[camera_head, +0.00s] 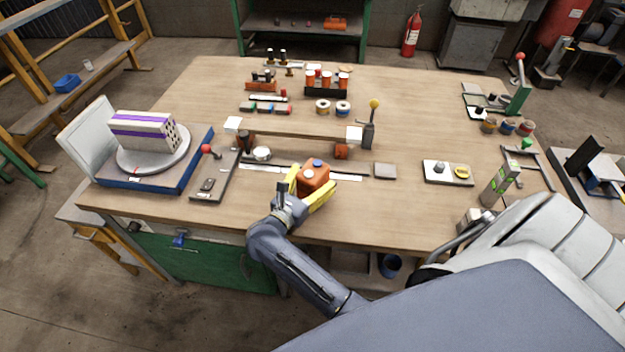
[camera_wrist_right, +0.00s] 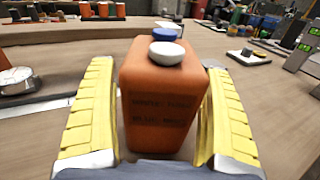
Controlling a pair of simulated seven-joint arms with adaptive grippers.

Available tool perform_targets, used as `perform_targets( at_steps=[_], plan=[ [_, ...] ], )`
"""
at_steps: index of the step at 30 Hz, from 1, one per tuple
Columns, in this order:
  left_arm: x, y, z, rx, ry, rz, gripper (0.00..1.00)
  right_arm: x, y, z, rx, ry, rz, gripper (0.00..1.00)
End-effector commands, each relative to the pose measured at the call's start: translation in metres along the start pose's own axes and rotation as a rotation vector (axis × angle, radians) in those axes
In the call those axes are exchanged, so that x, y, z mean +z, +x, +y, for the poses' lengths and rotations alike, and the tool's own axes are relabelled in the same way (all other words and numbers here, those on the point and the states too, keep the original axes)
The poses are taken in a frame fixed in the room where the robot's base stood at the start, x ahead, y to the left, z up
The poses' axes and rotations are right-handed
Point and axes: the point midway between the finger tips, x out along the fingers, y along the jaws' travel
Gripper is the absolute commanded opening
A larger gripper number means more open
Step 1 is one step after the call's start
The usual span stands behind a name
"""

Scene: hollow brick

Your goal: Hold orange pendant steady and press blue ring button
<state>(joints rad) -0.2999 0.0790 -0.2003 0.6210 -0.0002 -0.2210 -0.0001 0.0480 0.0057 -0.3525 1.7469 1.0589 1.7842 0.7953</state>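An orange pendant (camera_head: 314,175), a box with dark lettering on its near face, is near the front middle of the table. It also shows large in the right wrist view (camera_wrist_right: 160,105). A blue button (camera_wrist_right: 164,34) and a white button (camera_wrist_right: 167,53) are on its top, the white one nearer. My right gripper (camera_head: 314,187) has its two yellow fingers on either side of the pendant. The fingers are at or very close to its sides; contact is unclear. Whether the pendant rests on the table is also unclear. My left gripper is not in view.
A raised wooden beam (camera_head: 295,128) spans behind the pendant. A lever plate (camera_head: 215,175) and a turntable with a striped block (camera_head: 143,130) are at left. A flat grey pad (camera_head: 385,171) and a small tray (camera_head: 447,173) lie to the right. The front table strip is mostly clear.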

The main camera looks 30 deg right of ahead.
Motion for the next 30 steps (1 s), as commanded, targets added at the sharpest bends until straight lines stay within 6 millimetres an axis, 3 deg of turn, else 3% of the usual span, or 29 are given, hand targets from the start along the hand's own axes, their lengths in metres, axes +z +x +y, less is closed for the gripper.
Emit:
perform_targets(
  at_steps=[2, 18, 19, 25, 30],
  plan=[
    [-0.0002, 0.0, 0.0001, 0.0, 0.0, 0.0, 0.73, 0.0001, -0.0001, 0.0001, 0.0, 0.0, 0.0, 0.75],
    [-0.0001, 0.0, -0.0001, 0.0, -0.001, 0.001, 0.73, 0.0, -0.0003, 0.0001, 0.0, 0.0, 0.0, 0.13],
    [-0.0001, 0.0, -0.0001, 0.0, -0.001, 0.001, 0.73, 0.0, -0.0003, 0.0001, 0.0, 0.0, 0.0, 0.62],
    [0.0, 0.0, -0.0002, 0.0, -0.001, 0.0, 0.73, 0.0, -0.0003, 0.0001, 0.0, 0.0, 0.0, 0.83],
    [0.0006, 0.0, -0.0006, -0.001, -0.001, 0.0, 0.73, 0.0, -0.0003, 0.0001, 0.0, 0.0, 0.0, 0.83]
  ],
)
